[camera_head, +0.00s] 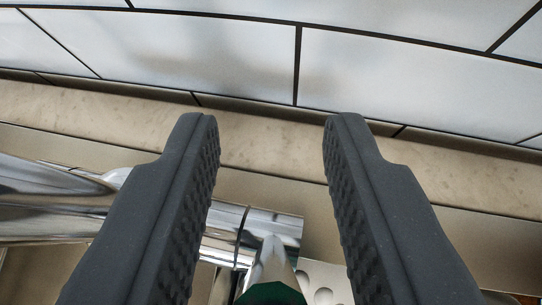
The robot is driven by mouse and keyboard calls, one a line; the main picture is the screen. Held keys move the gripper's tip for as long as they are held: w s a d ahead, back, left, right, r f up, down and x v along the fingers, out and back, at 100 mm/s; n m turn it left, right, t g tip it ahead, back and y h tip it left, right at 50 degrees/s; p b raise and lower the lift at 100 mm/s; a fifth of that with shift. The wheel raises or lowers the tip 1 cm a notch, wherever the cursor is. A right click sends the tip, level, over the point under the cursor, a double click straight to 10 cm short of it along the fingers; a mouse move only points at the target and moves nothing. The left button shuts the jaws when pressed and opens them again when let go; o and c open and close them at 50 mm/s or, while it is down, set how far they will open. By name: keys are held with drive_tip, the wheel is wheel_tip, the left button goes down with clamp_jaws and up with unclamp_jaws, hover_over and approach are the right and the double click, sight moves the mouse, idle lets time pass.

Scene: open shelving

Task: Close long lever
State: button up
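My gripper (270,135) is open, its two dark grey ribbed fingers apart on either side of the middle of the view. A chrome fixture (275,225) lies below and beyond the fingers, running in from the left and ending in a short cylinder. A tapered chrome piece (270,258), which looks like the lever, comes from that cylinder toward the camera, low between the fingers. A dark green part (270,294) shows at its near end, cut by the bottom edge. I see no finger touching the lever. The left finger hides part of the fixture.
A thick chrome tube (60,205) extends to the left edge. Behind is a beige stone ledge (265,145) and a white tiled wall (210,55) with dark joints. A metal surface with round holes (322,295) shows at the bottom, right of the lever.

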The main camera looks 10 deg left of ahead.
drive_tip(key=shift+s, duration=0.3)
drive_tip(key=v, duration=1.3)
drive_tip(key=shift+r, duration=0.15)
idle(0.3)
